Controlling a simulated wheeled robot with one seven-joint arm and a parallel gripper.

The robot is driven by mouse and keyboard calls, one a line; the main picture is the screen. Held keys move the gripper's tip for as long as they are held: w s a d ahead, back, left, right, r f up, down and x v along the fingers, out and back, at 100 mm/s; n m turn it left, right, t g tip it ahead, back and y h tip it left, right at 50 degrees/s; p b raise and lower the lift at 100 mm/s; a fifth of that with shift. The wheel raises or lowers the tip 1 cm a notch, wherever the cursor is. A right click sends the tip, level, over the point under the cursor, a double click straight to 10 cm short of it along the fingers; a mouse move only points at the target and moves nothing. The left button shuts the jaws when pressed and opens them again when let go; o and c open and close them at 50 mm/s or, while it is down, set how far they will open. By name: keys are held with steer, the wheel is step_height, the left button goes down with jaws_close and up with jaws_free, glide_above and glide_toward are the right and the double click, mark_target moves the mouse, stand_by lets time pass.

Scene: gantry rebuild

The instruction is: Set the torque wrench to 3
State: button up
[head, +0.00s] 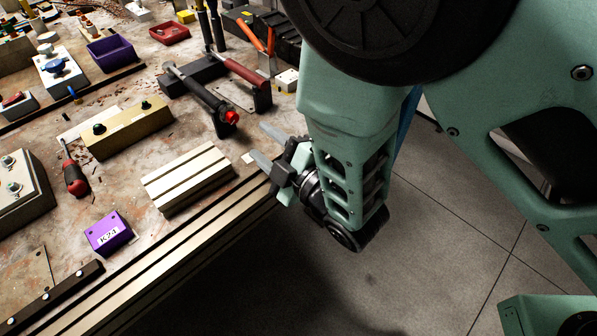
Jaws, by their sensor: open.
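The likely torque wrench (200,92) is a dark tool with a red knob at its near end. It rests on black supports on the workbench, its knob toward the bench's front edge. The number it is set to is too small to read. My gripper (257,140) is open and empty near the bench's front edge. Its two grey fingers point left, a little below and to the right of the red knob, apart from it.
A red-handled tool (245,71) lies just right of the wrench. A grooved pale block (187,178), a purple box labelled K24 (108,233) and a tan box (128,128) stand on the workbench (125,188). Open floor (420,230) lies to the right.

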steer(key=v, duration=0.9)
steer(key=shift+p, duration=0.35)
